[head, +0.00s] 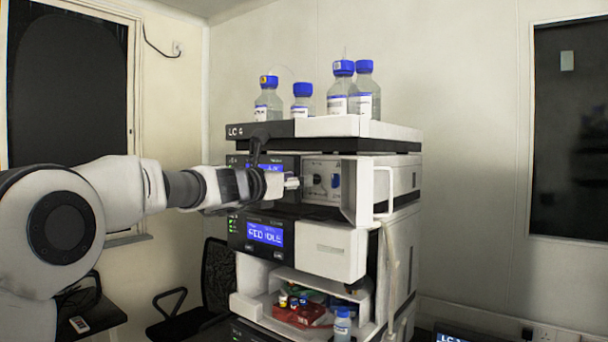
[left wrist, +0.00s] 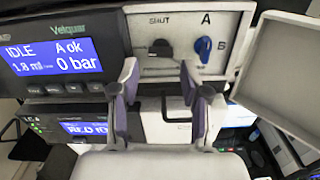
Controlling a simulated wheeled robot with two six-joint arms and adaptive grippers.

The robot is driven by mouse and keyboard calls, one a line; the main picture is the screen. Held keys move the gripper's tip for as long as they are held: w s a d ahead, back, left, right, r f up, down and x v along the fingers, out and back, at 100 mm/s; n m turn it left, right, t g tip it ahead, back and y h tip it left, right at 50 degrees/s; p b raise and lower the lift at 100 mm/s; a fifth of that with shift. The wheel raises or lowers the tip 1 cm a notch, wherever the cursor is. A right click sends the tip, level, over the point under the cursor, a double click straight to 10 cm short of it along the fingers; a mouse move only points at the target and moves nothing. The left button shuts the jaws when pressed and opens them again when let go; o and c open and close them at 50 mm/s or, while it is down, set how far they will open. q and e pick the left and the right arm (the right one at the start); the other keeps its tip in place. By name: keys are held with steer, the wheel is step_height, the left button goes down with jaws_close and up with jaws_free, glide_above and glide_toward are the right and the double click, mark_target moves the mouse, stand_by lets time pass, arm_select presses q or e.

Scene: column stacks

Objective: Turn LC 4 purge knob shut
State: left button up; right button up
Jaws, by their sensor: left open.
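The LC 4 stack carries its label on the top tray (head: 300,128). Its pump module has a pale recessed panel with a black knob (left wrist: 161,48) under the word SHUT, which I take as the purge knob. A blue knob (left wrist: 203,48) between the letters A and B sits to its right. The black knob's bar looks roughly sideways; its exact angle is unclear. My left gripper (left wrist: 158,75) is open and empty, its fingers pointing at the panel just below the black knob, apparently apart from it. In the head view my left gripper (head: 292,183) is left of the panel. My right gripper is not in view.
An open door (left wrist: 285,60) stands out at the panel's right side. The pump display (left wrist: 55,55) reads IDLE, A ok, 0 bar. Blue-capped bottles (head: 342,90) stand on top. A lower module (head: 335,250) juts out beneath, above an open bay with small vials.

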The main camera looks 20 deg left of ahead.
mark_target(314, 179)
arm_select(q)
steer(key=p+x, duration=0.2)
steer(key=x, duration=0.3)
steer(key=shift+f, duration=0.25)
steer(key=shift+s, duration=0.25)
steer(key=shift+c, duration=0.4)
steer(key=shift+s+a, duration=0.1)
jaws_close()
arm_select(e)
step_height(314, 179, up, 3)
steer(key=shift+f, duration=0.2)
